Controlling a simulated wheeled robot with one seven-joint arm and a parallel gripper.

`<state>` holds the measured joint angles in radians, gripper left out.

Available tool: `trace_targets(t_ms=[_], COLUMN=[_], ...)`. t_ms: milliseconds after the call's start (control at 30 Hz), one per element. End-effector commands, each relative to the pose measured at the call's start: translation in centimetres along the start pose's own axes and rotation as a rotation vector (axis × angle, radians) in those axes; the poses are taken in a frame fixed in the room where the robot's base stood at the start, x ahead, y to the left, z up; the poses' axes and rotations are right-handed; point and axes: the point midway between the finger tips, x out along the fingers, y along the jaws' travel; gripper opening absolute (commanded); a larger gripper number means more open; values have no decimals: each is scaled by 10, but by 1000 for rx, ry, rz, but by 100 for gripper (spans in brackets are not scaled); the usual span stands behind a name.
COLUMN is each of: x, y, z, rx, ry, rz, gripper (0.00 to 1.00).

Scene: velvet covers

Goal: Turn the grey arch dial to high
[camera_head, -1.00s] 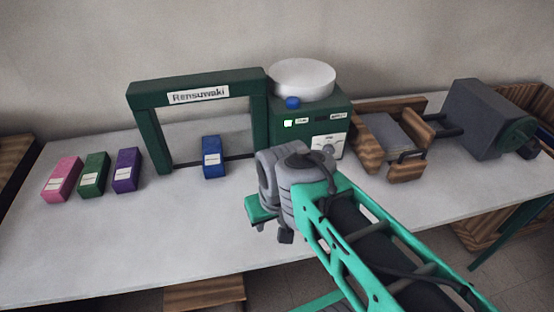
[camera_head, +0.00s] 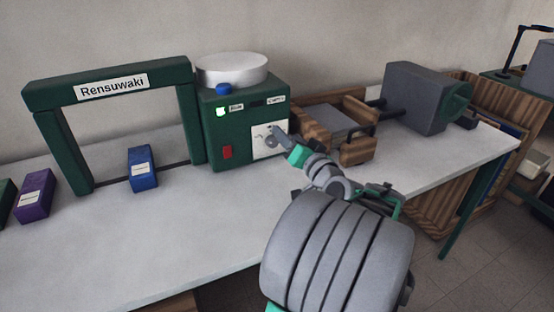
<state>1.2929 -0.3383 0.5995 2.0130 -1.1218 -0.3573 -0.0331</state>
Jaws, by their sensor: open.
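The grey dial (camera_head: 270,140) sits on a white plate on the front of the green machine box (camera_head: 218,148). It is small in the picture and partly hidden by my gripper, so its setting cannot be read. My gripper (camera_head: 288,144) is in front of the box, its tip near the right side of the white plate. Its jaws are open. I cannot tell whether they touch the dial. The box joins a green arch (camera_head: 108,86) with a "Rensuwaki" sign.
The box carries a white round top (camera_head: 232,68), a blue knob (camera_head: 223,89) and a red switch (camera_head: 227,152). A blue block (camera_head: 142,168) stands under the arch. A wooden vise-like fixture (camera_head: 358,150) and a grey machine (camera_head: 418,97) are at right. The front tabletop is clear.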

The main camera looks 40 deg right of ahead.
Motion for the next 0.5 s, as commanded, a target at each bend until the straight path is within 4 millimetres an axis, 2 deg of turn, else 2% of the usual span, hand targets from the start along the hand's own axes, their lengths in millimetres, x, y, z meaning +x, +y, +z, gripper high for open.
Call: trace_targets(t_ms=[167, 367, 400, 500], x=[0, 0, 14, 39], y=[18, 46, 40, 39], z=[27, 71, 64, 65], rx=[6, 6, -3, -2], ry=[-3, -5, -6, -8], rz=[2, 2, -5, -5], gripper=[56, 56, 56, 56])
